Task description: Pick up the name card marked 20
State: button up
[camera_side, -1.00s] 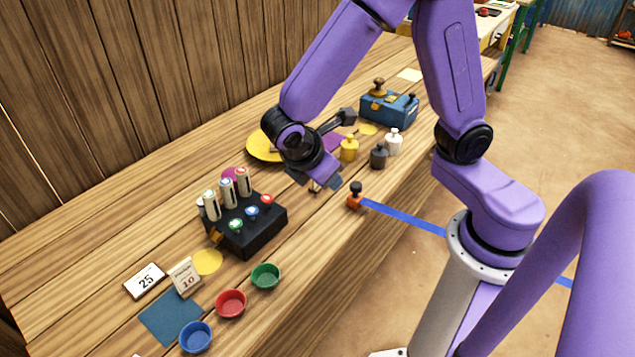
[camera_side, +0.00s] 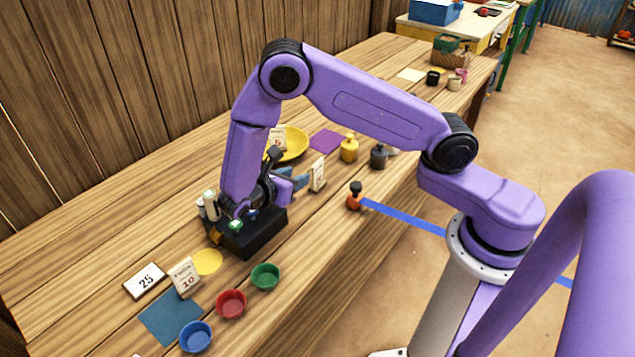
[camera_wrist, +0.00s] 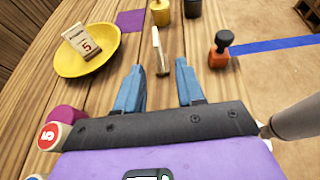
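A small upright white name card (camera_side: 317,174) stands on the table just right of my gripper's fingertips in the side view; I cannot clearly read its number. In the wrist view this card (camera_wrist: 157,50) is seen nearly edge-on, its near end by the gap between the fingertips. My gripper (camera_wrist: 159,68) is open, with blue fingers on either side of that gap and nothing held. In the side view my gripper (camera_side: 291,179) points toward the card. Other cards read 25 (camera_side: 146,281), 10 (camera_side: 185,277) and 5 (camera_wrist: 82,42).
The card marked 5 stands in a yellow dish (camera_wrist: 98,68). An orange stamp with a black knob (camera_wrist: 220,50) is right of the gripper. A black box with buttons and cylinders (camera_side: 250,235) lies below my wrist.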

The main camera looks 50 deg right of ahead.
jog(key=x, duration=0.7)
jog(key=shift+d+f, duration=0.2)
jog(key=shift+d, duration=0.1)
send_over(317, 185)
jog(key=shift+w+d+f, duration=0.15)
jog(key=shift+f, duration=0.55)
jog(key=shift+w+d+f, duration=0.1)
jog(key=shift+f, duration=0.6)
grip_shut()
